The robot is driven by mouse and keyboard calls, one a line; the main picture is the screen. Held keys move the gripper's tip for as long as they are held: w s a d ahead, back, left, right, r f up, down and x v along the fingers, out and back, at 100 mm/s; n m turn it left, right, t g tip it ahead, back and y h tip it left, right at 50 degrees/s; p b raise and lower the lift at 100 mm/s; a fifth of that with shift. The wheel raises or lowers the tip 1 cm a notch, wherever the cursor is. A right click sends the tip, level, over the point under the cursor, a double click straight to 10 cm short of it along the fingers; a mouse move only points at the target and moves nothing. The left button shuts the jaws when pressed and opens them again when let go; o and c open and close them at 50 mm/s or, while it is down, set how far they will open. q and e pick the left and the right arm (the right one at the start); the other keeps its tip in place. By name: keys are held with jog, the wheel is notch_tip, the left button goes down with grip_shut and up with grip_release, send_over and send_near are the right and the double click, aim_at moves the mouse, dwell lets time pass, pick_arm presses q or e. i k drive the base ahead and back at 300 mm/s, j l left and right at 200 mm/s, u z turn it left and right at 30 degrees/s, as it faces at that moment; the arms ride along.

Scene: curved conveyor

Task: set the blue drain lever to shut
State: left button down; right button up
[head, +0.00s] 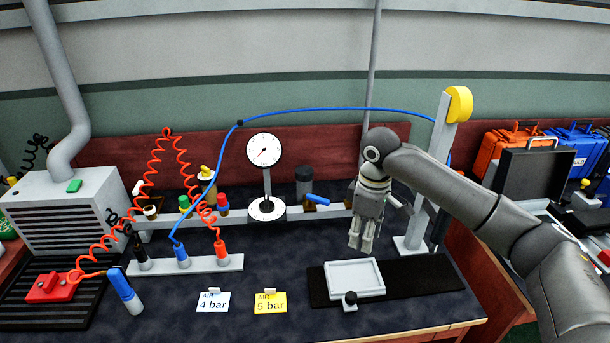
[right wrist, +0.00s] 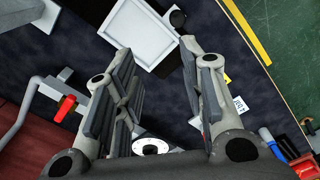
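The blue drain lever (head: 317,199) sits at the foot of the dark cylinder (head: 304,178) on the grey rail. It points right and slopes slightly down, in the head view. I cannot make it out in the right wrist view. My right gripper (head: 361,244) hangs pointing down, to the right of the lever and apart from it. In the right wrist view its two fingers (right wrist: 163,92) stand wide apart with nothing between them. My left gripper is not in view.
A dial gauge (head: 264,151) stands left of the lever. A grey post (head: 431,165) with a yellow top stands right of my gripper. A white tray (head: 355,279) lies on a black mat in front. A blue hose (head: 330,108) arches above.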

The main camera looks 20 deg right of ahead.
aim_at(310, 198)
jog(key=i, duration=0.95)
